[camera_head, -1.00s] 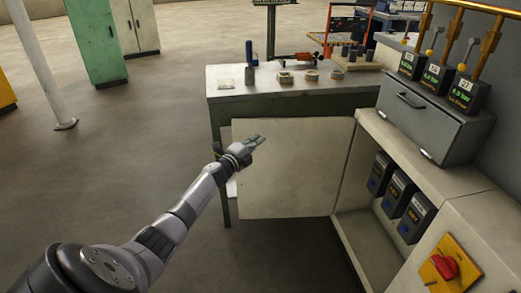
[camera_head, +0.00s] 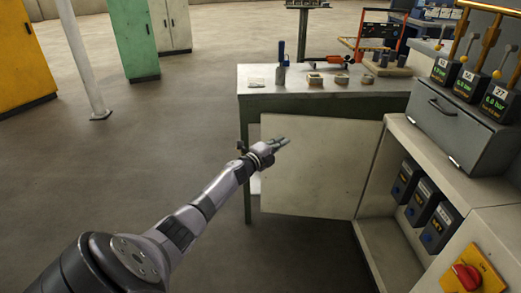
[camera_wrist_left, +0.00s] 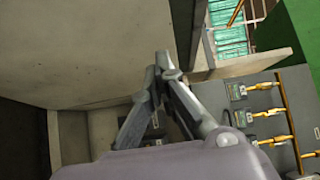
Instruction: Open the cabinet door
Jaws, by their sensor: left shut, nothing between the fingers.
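The cabinet (camera_head: 448,168) stands at the right in the head view, its light grey door (camera_head: 315,175) swung wide open to the left. Inside the cabinet, several dark boxes with blue knobs (camera_head: 420,203) show. My left gripper (camera_head: 284,143) is in front of the open door's inner face, near its left part; I cannot tell whether it touches. It is shut and empty. In the left wrist view the fingers (camera_wrist_left: 160,62) come together in front of a pale panel. My right gripper is not in view.
A green-legged workbench (camera_head: 335,97) with small parts and tools stands behind the door. A grey drawer box (camera_head: 460,125) sits on the cabinet. A red knob on a yellow plate (camera_head: 468,277) is at lower right.

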